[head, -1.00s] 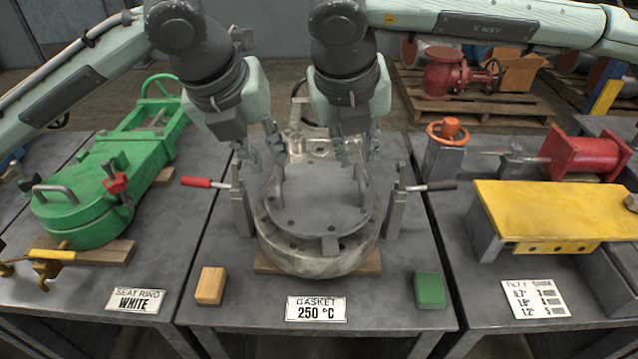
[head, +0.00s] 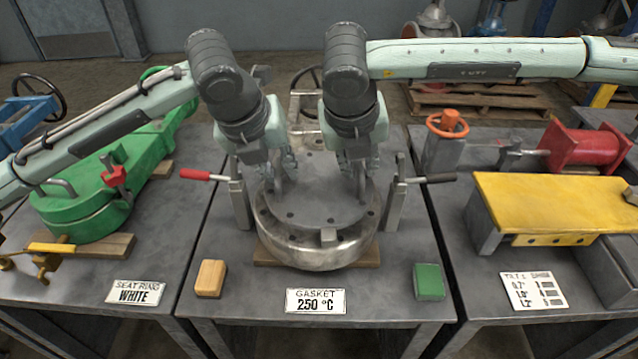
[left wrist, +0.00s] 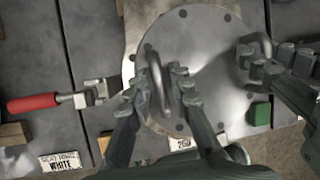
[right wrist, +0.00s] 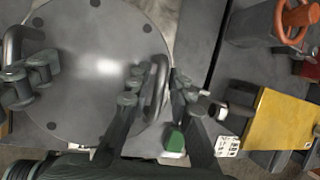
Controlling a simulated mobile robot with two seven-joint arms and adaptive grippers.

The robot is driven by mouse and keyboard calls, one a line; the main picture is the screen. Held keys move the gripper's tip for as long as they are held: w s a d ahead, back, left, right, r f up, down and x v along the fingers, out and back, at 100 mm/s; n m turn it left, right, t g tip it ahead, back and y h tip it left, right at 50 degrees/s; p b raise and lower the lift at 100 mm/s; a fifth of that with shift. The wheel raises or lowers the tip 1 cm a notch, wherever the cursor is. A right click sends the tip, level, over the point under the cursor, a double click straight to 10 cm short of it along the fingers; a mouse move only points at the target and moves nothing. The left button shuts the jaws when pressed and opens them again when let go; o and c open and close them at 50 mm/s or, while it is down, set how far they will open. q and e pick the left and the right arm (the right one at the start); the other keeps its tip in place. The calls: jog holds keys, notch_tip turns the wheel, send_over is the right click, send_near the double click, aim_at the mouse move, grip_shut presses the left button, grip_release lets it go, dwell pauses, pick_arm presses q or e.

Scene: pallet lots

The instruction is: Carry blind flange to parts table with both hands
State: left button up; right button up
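The blind flange (head: 318,200) is a grey round plate with bolt holes and two upright handles, lying flat on a round metal body (head: 315,246) on the middle table. My left gripper (head: 279,178) is at its left handle. In the left wrist view the open fingers (left wrist: 157,86) stand on either side of the handle (left wrist: 154,72), with gaps. My right gripper (head: 359,178) is at the right handle; in the right wrist view its open fingers (right wrist: 155,84) straddle that handle (right wrist: 152,100). Which table is the parts table I cannot tell.
A red-handled clamp (head: 238,190) and a black-handled clamp (head: 397,195) flank the body. A wooden block (head: 210,279), a green block (head: 429,282) and a gasket sign (head: 316,301) lie in front. A green valve (head: 85,205) is left, a yellow plate (head: 555,205) right.

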pick_arm(q)
grip_shut()
pick_arm(e)
grip_shut()
